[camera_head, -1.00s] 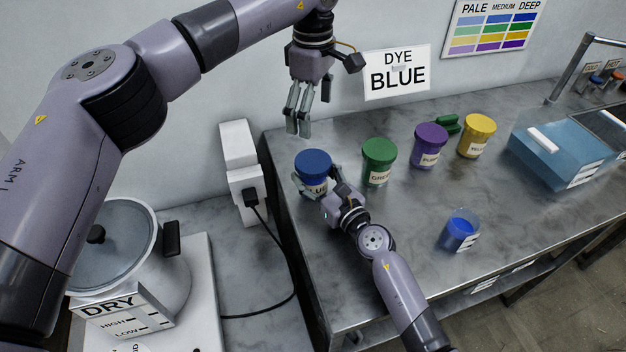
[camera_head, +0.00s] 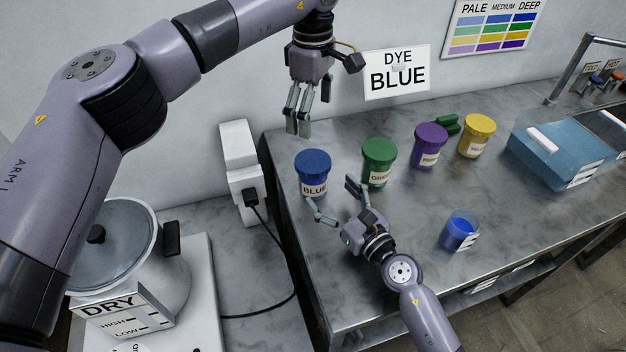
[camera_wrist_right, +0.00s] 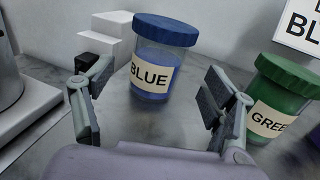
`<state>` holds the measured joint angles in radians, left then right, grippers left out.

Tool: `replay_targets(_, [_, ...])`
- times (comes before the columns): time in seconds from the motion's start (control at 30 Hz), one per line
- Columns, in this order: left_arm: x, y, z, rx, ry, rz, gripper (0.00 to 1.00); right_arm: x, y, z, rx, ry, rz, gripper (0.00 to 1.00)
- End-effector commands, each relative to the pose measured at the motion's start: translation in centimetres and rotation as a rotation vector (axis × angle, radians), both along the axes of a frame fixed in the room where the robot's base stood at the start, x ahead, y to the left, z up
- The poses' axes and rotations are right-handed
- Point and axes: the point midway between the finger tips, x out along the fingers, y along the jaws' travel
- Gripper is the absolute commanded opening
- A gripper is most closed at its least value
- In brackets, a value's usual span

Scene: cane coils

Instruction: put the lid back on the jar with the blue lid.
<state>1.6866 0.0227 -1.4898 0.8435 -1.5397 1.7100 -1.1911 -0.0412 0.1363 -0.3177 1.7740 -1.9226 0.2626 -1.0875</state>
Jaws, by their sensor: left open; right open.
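The jar labelled BLUE (camera_head: 313,186) stands upright on the metal table at its left end. Its blue lid (camera_head: 313,162) sits on top of it, and looks level in both views. In the right wrist view the jar (camera_wrist_right: 153,83) shows ahead of the fingers, with the lid (camera_wrist_right: 165,29) on its mouth. My right gripper (camera_head: 336,202) is open and empty, just in front of the jar and apart from it. My left gripper (camera_head: 298,128) is open and empty, pointing down above and slightly left of the jar.
A green jar (camera_head: 379,160), a purple jar (camera_head: 430,145) and a yellow jar (camera_head: 477,135) stand to the right. A beaker of blue liquid (camera_head: 460,230) stands near the front. A blue tub (camera_head: 560,155) is farther right. The left end drops off beside the pot (camera_head: 130,255).

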Motion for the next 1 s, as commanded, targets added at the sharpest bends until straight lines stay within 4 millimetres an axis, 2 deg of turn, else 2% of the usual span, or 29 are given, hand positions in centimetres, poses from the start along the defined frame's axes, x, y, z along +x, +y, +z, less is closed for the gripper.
replay_targets(0.1, [0.0, 0.0, 0.0, 0.000, 0.000, 0.000, 0.91, -1.9, -1.2, -0.1, -0.002, 0.001, 0.001, 0.78])
replay_targets(0.3, [0.0, 0.0, 0.0, 0.000, 0.000, 0.000, 0.91, -3.6, -2.3, 0.0, -0.002, 0.000, 0.001, 0.78])
replay_targets(1.0, [0.0, 0.0, 0.0, 0.000, 0.000, 0.000, 0.91, -3.8, -2.4, 0.0, 0.000, 0.000, 0.000, 0.78])
